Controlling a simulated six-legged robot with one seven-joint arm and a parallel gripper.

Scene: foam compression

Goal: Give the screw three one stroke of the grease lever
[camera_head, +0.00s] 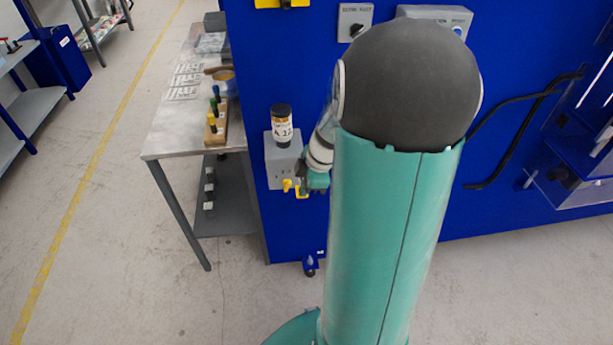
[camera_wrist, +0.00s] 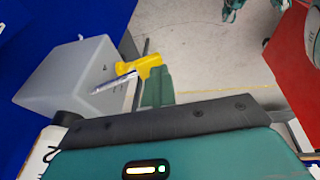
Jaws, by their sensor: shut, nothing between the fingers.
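The grease unit is a grey box (camera_head: 283,160) on the blue machine's side, with a dark-capped bottle (camera_head: 282,126) upright on top. A yellow lever (camera_head: 287,185) shows low on its front. In the wrist view the box (camera_wrist: 72,80) is at left, and a metal rod (camera_wrist: 107,86) runs from it to the lever's yellow handle (camera_wrist: 140,67). My gripper (camera_head: 314,182) is shut and empty, just right of the lever in the head view. Its teal fingers (camera_wrist: 160,88) are close beside the handle; I cannot tell whether they touch it. No screw number is readable.
The blue machine wall (camera_head: 262,60) stands close behind the box. A steel table (camera_head: 165,130) with a wooden holder of coloured-handled tools (camera_head: 216,124) stands to the left. Black cables (camera_head: 515,135) hang at right. A red surface (camera_wrist: 298,60) shows at right in the wrist view.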

